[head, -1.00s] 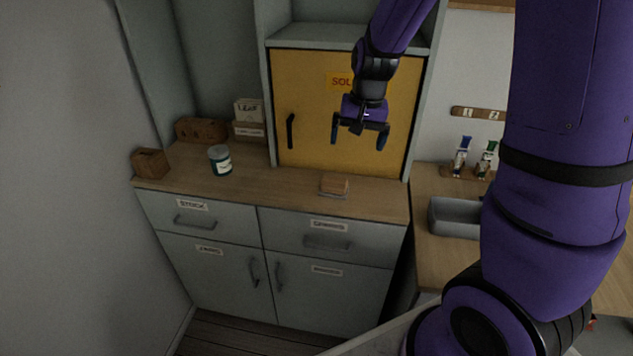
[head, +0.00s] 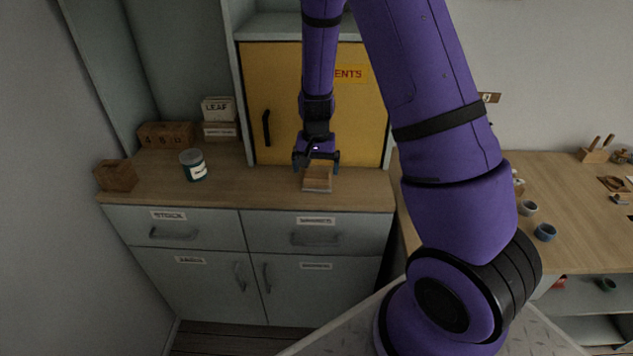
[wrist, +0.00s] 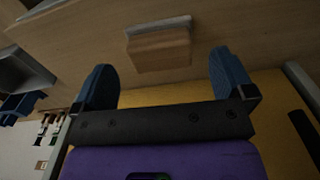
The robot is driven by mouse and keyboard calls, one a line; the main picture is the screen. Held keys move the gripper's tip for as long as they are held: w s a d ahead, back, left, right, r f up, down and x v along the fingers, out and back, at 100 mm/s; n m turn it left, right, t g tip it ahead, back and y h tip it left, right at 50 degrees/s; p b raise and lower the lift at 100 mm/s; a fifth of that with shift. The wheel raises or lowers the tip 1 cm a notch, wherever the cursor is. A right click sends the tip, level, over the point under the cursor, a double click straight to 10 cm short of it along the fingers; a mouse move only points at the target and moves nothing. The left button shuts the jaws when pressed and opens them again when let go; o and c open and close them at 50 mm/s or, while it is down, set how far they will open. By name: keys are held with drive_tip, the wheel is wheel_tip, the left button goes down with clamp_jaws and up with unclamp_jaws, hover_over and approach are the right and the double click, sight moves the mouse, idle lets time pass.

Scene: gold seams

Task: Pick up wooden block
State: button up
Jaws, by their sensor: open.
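The wooden block (head: 317,178) is a light brown block on a thin grey base on the wooden counter, in front of the yellow cabinet door. In the wrist view the block (wrist: 160,52) shows beyond the fingertips, between their lines, with its grey base (wrist: 158,25) past it. My gripper (head: 316,166) is open and empty, just above and behind the block. Its two blue fingers (wrist: 163,72) are spread wider than the block. I cannot tell the exact gap between fingertips and block.
The yellow door (head: 275,105) stands close behind my gripper. A teal jar (head: 193,165), a dark wooden box (head: 117,176), a numbered wooden block row (head: 166,135) and a card holder (head: 219,131) are on the counter's left. The counter (head: 255,188) beside the block is clear.

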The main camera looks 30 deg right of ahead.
sight(317, 175)
drive_tip(key=f, duration=0.2)
drive_tip(key=w+d+f, duration=0.1)
drive_tip(key=f, duration=0.1)
drive_tip(key=shift+f, duration=0.7)
drive_tip(key=shift+c, duration=0.2)
drive_tip(key=c, duration=0.6)
